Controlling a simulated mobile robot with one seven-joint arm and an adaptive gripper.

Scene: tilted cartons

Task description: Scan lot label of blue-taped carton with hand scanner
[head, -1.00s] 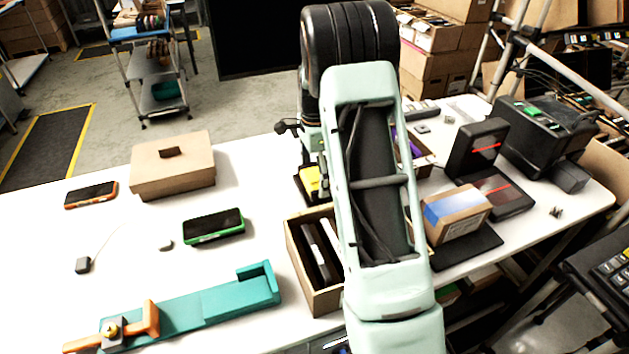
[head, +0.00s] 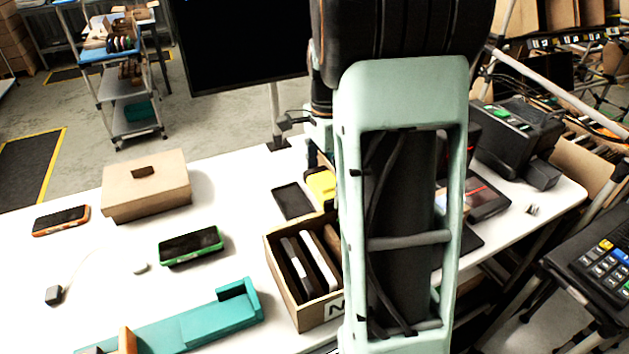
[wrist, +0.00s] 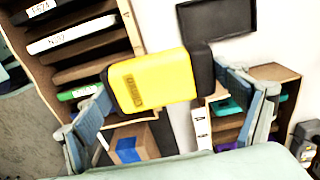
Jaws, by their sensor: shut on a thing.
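My gripper (wrist: 166,84) shows in the wrist view, its two fingers on either side of a yellow and black hand scanner (wrist: 152,82). It appears shut on the scanner, whose yellow head with dark lettering lies between the fingers; the exact contact is unclear. The brown carton with blue tape (wrist: 148,142) is low in the wrist view, beyond the scanner and partly behind the left finger. I cannot make out its lot label.
A box with upright slabs (head: 272,262) stands left of my arm, beside a black flat device (head: 293,200) and a yellow item (head: 321,184). A second open box (wrist: 283,74) is at the right of the wrist view. A monitor (head: 235,40) stands behind. Phones and a teal fixture lie left.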

